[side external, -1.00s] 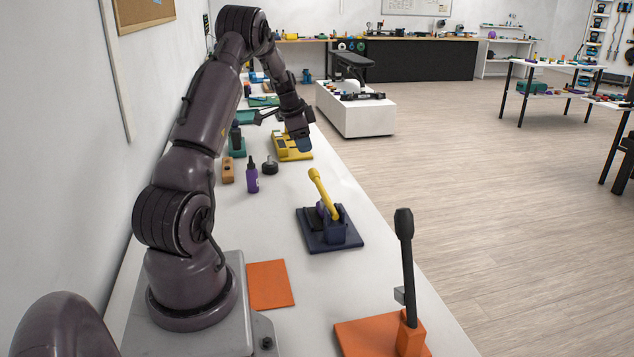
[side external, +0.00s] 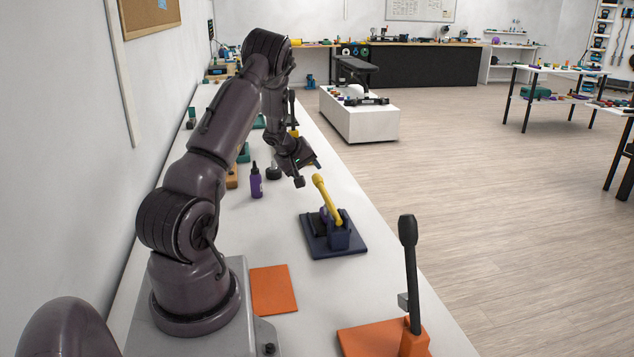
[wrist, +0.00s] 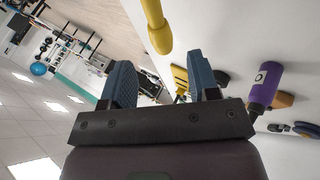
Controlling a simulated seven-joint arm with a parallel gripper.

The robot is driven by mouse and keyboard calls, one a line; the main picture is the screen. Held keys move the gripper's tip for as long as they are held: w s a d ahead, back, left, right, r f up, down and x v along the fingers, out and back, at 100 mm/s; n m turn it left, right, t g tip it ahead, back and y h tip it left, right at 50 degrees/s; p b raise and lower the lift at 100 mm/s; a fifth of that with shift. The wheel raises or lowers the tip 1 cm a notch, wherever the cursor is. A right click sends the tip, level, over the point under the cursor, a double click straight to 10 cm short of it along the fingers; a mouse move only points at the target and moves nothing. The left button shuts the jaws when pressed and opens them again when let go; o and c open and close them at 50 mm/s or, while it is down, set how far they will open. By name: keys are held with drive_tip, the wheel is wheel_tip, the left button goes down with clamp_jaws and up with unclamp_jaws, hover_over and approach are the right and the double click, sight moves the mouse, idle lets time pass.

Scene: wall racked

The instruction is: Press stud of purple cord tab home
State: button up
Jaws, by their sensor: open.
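A dark blue press (side external: 340,238) stands on a flat base on the white bench, its yellow lever (side external: 328,198) raised and leaning left. A small purple piece (side external: 324,214) shows beside the press body, partly hidden behind the lever; I cannot make out its stud or whether it is the cord tab. My gripper (side external: 309,173) is open and empty, just behind the lever's knobbed end. In the wrist view the yellow lever end (wrist: 158,34) lies beyond my two blue-grey fingers (wrist: 162,82), apart from them.
A purple bottle (side external: 256,184) and a dark round item (side external: 273,172) stand left of my gripper. An orange plate (side external: 273,290) lies near my base. An orange-based device with a tall black lever (side external: 409,265) stands at the front right. The bench around the press is clear.

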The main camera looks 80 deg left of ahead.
sight(317, 180)
drive_tip(key=x, duration=0.7)
drive_tip(key=shift+f, duration=0.1)
clamp_jaws()
